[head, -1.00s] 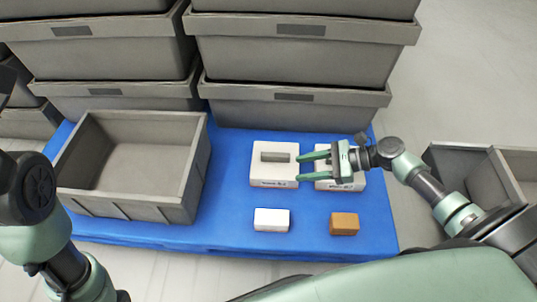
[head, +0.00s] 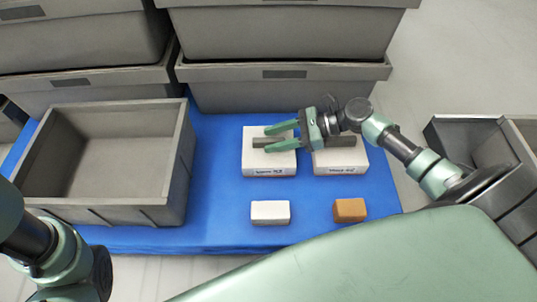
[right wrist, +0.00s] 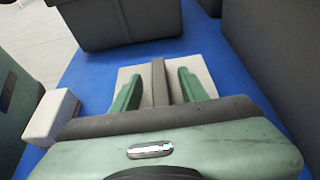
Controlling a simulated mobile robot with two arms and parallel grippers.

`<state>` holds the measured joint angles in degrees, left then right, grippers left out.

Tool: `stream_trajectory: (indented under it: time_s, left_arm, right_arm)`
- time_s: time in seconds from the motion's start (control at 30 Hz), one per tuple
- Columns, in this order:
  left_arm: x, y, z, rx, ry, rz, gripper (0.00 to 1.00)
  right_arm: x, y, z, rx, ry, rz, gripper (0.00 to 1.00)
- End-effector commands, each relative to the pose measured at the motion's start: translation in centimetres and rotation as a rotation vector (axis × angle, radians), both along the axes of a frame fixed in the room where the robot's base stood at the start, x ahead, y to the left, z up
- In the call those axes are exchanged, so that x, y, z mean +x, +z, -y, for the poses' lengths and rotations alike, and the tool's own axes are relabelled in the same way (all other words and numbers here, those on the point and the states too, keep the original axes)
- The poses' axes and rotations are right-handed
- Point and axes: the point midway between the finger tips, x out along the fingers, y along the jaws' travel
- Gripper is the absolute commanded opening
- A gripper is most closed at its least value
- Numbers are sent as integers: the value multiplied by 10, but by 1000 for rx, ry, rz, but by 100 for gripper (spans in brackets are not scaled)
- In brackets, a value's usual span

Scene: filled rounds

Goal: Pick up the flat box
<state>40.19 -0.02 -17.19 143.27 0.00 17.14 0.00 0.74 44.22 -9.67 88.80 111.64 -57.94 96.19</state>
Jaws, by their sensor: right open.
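A flat white box (head: 270,168) with a dark grey bar (head: 262,142) on top and a label on its front lies on the blue platform. A similar white box (head: 342,166) lies just to its right. My right gripper (head: 271,138) is open over the left one, its green fingers pointing left. In the right wrist view, the open gripper (right wrist: 157,78) has one finger on each side of the grey bar (right wrist: 160,88), with the pale box (right wrist: 206,76) beneath. Whether the fingers touch it I cannot tell. My left gripper is out of view.
A small white block (head: 270,212) and a brown block (head: 350,210) lie nearer on the blue platform (head: 225,190). An open empty grey crate (head: 180,165) stands at left. Stacked grey crates (head: 285,90) rise behind. Another grey bin (head: 455,140) is at right.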

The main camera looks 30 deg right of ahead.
Motion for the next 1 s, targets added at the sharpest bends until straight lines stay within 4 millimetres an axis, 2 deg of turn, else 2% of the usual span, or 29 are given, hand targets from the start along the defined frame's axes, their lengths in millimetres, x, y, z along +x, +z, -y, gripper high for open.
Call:
stream_trajectory:
  time_s: [0.03, 0.1, 0.4, 0.57, 1.0]
  left_arm:
    - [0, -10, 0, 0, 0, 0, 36]
    - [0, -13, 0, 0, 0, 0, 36]
    - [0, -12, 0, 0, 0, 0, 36]
    - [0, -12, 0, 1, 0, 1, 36]
    - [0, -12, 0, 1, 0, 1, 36]
  right_arm:
    - [3, -7, -7, 1, 4, 3, 44]
    - [6, -7, -12, 1, 2, 2, 44]
    - [7, -6, -15, 1, 1, 0, 44]
    - [7, -6, -15, 1, 1, 1, 0]
    - [6, -6, -15, 1, 1, 0, 0]
